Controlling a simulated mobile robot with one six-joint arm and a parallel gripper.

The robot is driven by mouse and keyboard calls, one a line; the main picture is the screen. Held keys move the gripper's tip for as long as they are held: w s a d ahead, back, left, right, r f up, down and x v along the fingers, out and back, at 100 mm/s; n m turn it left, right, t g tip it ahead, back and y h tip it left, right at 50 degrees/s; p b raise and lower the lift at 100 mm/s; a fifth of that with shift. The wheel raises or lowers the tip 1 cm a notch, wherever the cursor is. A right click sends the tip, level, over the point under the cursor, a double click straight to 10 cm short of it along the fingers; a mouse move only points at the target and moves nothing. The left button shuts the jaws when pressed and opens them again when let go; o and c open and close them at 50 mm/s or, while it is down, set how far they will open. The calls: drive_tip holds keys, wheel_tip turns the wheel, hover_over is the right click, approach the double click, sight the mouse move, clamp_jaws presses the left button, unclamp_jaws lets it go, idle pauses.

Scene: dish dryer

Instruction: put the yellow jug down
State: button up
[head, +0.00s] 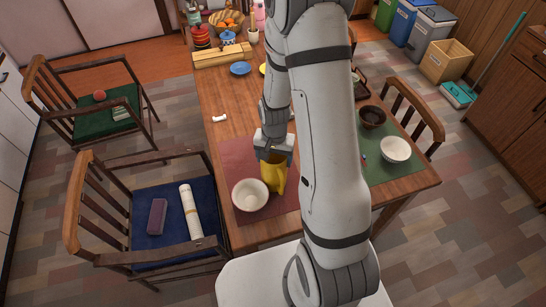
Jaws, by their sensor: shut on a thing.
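The yellow jug (275,175) is at the near end of the wooden table, over the dark red placemat (240,152). My gripper (272,154) is shut on the jug from above, at its upper part. The jug is close beside a white bowl (250,194), to the bowl's right and slightly farther back. I cannot tell whether the jug touches the mat or hangs just above it. My arm hides the table to the right of the jug.
On the right, a green placemat (378,172) carries a dark bowl (372,117) and a white bowl (395,149). A small white object (219,118) and a blue dish (240,69) lie farther back. Chairs stand on both sides. The table's left middle is mostly clear.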

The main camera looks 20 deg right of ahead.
drive_tip(key=shift+f, duration=0.2)
drive_tip(key=shift+f, duration=0.15)
drive_tip(key=o, duration=1.3)
drive_tip(key=shift+s, duration=0.1)
